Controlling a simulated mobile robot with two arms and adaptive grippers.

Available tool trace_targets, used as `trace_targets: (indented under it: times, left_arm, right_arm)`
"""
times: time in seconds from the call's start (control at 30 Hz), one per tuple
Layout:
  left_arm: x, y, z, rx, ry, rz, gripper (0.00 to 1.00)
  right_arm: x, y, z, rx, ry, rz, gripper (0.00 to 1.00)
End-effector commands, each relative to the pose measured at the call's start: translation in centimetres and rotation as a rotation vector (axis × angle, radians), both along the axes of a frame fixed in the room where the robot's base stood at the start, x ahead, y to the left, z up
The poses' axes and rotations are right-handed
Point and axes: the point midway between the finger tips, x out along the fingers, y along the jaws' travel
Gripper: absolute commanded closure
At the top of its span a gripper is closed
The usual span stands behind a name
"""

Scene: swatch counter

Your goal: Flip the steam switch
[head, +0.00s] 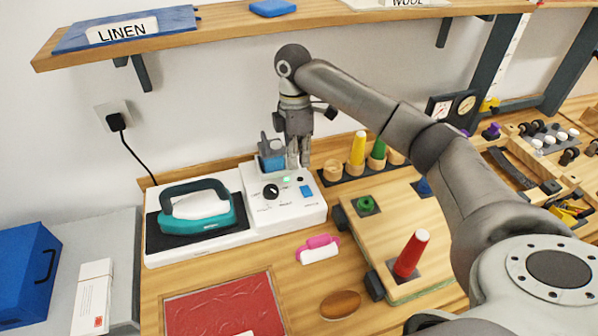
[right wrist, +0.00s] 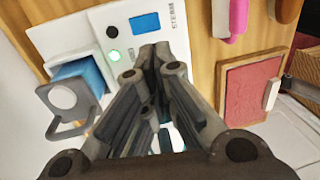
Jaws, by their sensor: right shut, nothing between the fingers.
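The white iron station (head: 262,222) stands on the counter in the head view. Its blue steam switch (head: 307,191) is at the right of the panel; it also shows in the right wrist view (right wrist: 145,23), beside the lettering STEAM. A green light (head: 286,179) glows near a black knob (head: 271,191). My right gripper (head: 299,164) points down over the back of the panel, shut and empty. In the right wrist view its fingertips (right wrist: 156,60) appear just short of the switch; I cannot tell whether they touch anything. Which way the switch is tipped is unclear. My left gripper is not in view.
A teal iron (head: 197,210) rests left of the panel. A blue tank with a grey handle (right wrist: 80,82) stands close beside my right gripper. Thread cones (head: 357,150) stand to the right. A shelf (head: 220,22) runs above.

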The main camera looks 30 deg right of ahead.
Motion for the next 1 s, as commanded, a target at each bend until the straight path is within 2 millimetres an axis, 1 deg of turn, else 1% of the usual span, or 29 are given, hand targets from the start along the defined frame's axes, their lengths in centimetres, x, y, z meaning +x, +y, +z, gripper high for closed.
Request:
trace_targets:
  times: [0.37, 0.5, 0.63, 0.83, 1.0]
  left_arm:
    - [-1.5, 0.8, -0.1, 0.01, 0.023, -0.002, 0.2]
    - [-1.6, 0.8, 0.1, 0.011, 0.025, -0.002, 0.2]
    - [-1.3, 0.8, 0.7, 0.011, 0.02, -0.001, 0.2]
    - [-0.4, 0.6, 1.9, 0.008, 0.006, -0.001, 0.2]
    - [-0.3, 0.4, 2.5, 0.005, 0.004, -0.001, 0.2]
  right_arm:
    - [0.0, 0.0, 0.0, 0.0, 0.0, 0.001, 1.0]
    - [-0.1, 0.0, -0.6, 0.0, 0.002, 0.0, 1.0]
    - [-0.5, 0.1, -2.2, -0.001, 0.004, 0.0, 1.0]
    - [-1.0, 0.2, -5.9, -0.001, 0.004, 0.001, 1.0]
    - [-1.3, 0.3, -8.4, 0.0, 0.003, 0.0, 1.0]
